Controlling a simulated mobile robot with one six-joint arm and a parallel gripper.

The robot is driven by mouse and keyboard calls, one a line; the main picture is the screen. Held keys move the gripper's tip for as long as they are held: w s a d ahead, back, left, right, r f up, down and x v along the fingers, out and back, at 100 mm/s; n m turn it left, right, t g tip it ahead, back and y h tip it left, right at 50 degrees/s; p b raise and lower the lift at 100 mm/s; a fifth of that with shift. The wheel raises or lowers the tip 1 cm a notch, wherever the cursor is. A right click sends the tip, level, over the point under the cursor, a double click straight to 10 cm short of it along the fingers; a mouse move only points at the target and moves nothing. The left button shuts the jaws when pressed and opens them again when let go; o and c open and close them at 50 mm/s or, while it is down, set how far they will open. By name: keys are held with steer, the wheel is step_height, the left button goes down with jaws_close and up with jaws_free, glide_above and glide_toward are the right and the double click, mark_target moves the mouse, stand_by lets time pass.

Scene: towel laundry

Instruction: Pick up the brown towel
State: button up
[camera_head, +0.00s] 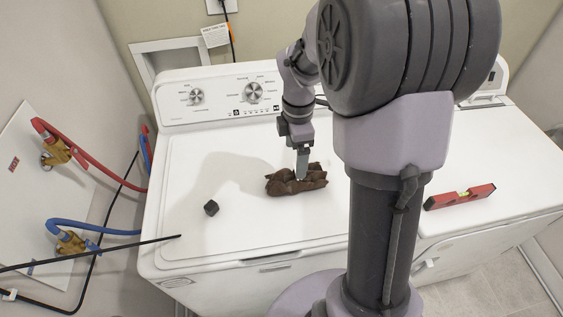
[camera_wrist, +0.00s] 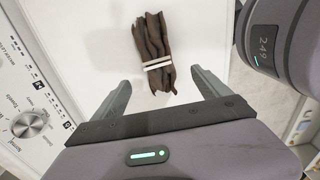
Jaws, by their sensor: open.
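The brown towel (camera_head: 284,184) lies bundled on top of the white washer (camera_head: 215,230), right of the middle of its lid. In the wrist view the towel (camera_wrist: 150,40) is a long folded bundle with pale bands (camera_wrist: 157,63) around it. My gripper (camera_head: 301,172) points down at the towel in the head view and overlaps its upper edge there. In the wrist view my gripper (camera_wrist: 160,88) is open, its two fingers apart, with the near end of the towel between and beyond them. I cannot tell whether the fingers touch it.
A small dark cube (camera_head: 211,208) sits on the washer left of the towel. A red level (camera_head: 459,197) lies on the white machine to the right. The washer's control panel (camera_head: 225,95) rises at the back. Red and blue hoses (camera_head: 95,231) are at the left wall.

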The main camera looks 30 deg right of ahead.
mark_target(296, 180)
step_height(296, 180, down, 7)
steer(key=shift+d+b, duration=0.1)
steer(key=shift+b, duration=0.9)
steer(key=f+b, duration=0.1)
steer(key=f, duration=0.2)
steer(key=f+b, duration=0.1)
steer(key=f, duration=0.1)
steer(key=shift+w+d+f+b, duration=0.1)
steer(key=shift+d+b, duration=0.2)
steer(key=c, duration=1.8)
